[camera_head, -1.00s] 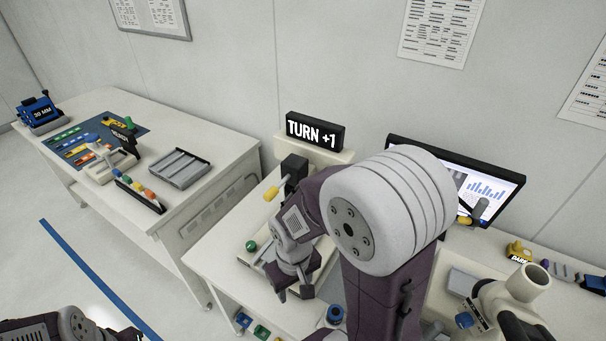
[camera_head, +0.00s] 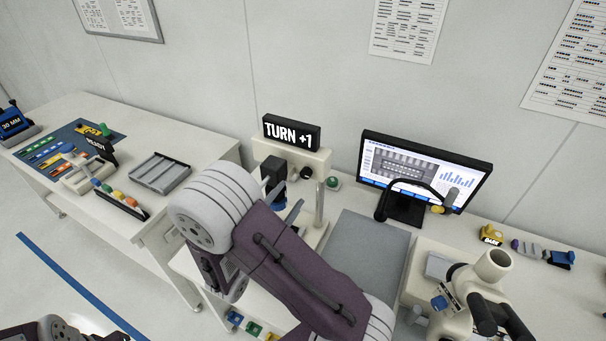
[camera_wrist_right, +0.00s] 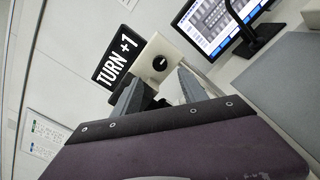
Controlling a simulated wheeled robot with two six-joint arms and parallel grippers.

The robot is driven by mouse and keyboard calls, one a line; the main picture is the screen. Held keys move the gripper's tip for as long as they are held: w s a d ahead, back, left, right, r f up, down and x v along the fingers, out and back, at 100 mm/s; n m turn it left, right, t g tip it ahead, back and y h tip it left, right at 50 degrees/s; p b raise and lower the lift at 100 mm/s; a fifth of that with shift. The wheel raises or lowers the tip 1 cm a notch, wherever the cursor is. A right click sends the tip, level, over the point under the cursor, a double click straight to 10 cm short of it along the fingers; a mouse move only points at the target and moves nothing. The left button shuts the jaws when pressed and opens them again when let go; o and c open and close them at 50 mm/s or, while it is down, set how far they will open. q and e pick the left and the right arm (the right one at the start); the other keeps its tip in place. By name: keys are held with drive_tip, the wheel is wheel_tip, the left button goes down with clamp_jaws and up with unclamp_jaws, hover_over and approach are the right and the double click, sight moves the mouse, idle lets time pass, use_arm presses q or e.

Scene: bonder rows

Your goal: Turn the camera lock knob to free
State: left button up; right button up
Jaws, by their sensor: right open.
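A round black knob (camera_head: 306,172) sits on the front of a cream panel (camera_head: 318,160) under the TURN +1 sign. In the right wrist view the knob (camera_wrist_right: 160,63) shows a light mark on its face, too small to read as locked or free. My right gripper (camera_head: 287,200) is partly hidden by my own arm in the head view. In the right wrist view its two grey fingers (camera_wrist_right: 160,90) stand apart and point towards the panel, with the knob beyond the gap and nothing held. My left gripper is out of view; only part of my left arm shows.
The TURN +1 sign (camera_head: 291,132) tops the panel, with a black block (camera_head: 274,170) to the left. A monitor (camera_head: 424,172) stands at right, behind a grey mat (camera_head: 366,255). A microscope (camera_head: 468,290) is at lower right. A side table with a grey tray (camera_head: 160,172) is at left.

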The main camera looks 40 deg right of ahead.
sight(304, 175)
drive_tip(key=p+x, duration=0.3)
drive_tip(key=x, duration=0.5)
drive_tip(key=shift+w+d+r, duration=0.1)
drive_tip(key=shift+d, duration=0.1)
drive_tip(key=shift+w+d, duration=0.2)
drive_tip(key=shift+d, duration=0.15)
clamp_jaws()
